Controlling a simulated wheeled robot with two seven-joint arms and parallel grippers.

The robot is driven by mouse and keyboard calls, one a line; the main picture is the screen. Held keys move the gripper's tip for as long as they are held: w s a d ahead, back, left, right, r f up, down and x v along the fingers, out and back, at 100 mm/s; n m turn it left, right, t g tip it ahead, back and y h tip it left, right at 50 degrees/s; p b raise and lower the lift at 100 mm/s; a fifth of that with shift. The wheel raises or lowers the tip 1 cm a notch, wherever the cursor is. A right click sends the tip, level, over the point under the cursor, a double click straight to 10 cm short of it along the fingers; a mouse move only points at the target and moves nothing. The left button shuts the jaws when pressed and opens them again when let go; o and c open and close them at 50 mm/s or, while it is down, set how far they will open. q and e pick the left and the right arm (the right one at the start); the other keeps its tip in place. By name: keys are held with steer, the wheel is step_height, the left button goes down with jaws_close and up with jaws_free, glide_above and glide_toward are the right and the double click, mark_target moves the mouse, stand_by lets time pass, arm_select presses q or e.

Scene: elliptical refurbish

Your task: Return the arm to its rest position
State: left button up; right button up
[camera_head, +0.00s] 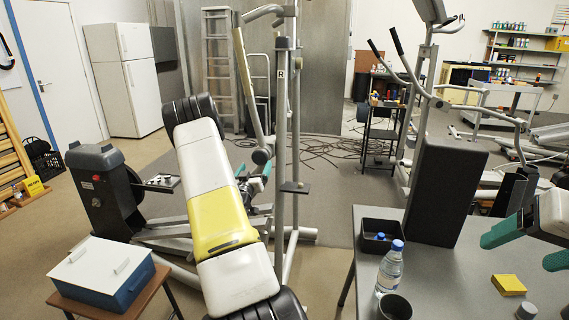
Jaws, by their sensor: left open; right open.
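My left arm (222,218), white with a yellow band and black joints, rises from the bottom middle and leans up to the left. My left gripper (253,172) is mostly hidden behind this arm; only teal bits show beside its right edge, with nothing seen held. My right gripper (515,253) comes in at the right edge. Its two teal fingers are spread apart and empty, above the grey table (450,275).
On the table stand a black bin (370,236), a water bottle (390,268), a dark cup (394,307), a yellow block (508,285) and an upright black panel (444,195). A blue-white box (105,277) sits on a stool. Exercise machine frames (282,120) stand behind my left arm.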

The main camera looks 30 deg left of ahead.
arm_select(q)
steer(key=v, duration=0.2)
steer(key=shift+s+d, duration=0.1)
steer(key=shift+s, duration=0.2)
steer(key=w+d+r+m+g+h, duration=0.25)
steer(key=w+d+r, duration=0.25)
steer(key=d+r, duration=0.4)
steer(key=s+d+r+m+g+h, duration=0.1)
steer(key=s+d+r+g, duration=0.1)
steer(key=s+d+r, duration=0.3)
steer(key=s+d+r+m+g+h, duration=0.1)
steer(key=d+r+g, duration=0.1)
steer(key=d, duration=0.6)
steer(key=s+d+g+h, duration=0.1)
steer(key=s+d+g, duration=0.1)
steer(key=s+d, duration=0.4)
steer(key=s+d+r+m+g+h, duration=0.1)
steer(key=s+d, duration=0.5)
steer(key=s, duration=0.6)
steer(key=s+d+r+m+g+h, duration=0.1)
steer(key=s+d+g+h, duration=0.1)
steer(key=s+d, duration=0.4)
steer(key=s, duration=0.4)
steer(key=shift+d+r+g, duration=0.25)
steer(key=shift+d+g, duration=0.05)
steer(key=shift+g, duration=0.05)
